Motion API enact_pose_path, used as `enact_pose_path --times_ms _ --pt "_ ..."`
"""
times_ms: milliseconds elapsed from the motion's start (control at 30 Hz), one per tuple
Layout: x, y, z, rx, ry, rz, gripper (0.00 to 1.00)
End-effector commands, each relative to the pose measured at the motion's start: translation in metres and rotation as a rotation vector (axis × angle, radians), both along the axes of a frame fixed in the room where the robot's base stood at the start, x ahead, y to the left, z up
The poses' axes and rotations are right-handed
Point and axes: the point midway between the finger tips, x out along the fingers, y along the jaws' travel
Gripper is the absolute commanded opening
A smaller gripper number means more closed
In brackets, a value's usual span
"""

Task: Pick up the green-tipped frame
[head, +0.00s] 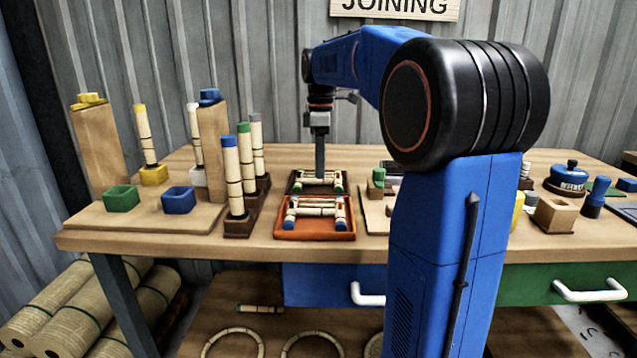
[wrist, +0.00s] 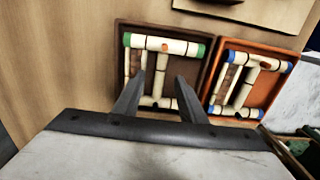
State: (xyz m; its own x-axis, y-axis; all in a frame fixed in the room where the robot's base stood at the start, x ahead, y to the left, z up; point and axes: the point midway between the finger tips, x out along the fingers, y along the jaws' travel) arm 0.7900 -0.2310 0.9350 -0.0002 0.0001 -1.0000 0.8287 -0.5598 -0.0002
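The green-tipped frame (wrist: 165,45) is made of pale rattan pieces with green ends and lies in a dark brown tray (wrist: 121,60). In the head view the frame (head: 316,181) sits at the back of the pair of trays. My gripper (wrist: 160,77) is open above it, pointing down. Its two fingers stand apart on either side of the frame's middle bar in the wrist view. I cannot tell how far down they reach. The gripper hides the near part of the frame. My gripper (head: 320,173) also shows edge-on in the head view.
A blue-tipped frame (wrist: 252,62) lies in an orange tray (head: 315,235) right beside the dark one. Upright rattan sticks (head: 232,175) in wooden holders stand to the left. A green cup (head: 121,198) and a blue cup (head: 178,200) are further left. A blue-lidded pot (head: 567,180) stands right.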

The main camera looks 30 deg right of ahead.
Motion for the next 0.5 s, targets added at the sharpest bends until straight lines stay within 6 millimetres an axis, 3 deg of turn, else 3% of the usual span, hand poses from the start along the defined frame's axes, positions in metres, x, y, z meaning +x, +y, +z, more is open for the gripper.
enact_pose_path --times_ms 200,500 --pt "0.000 0.000 -0.027 0.001 0.001 0.000 0.38" --pt "0.000 0.000 -0.032 0.000 0.000 0.000 0.38"
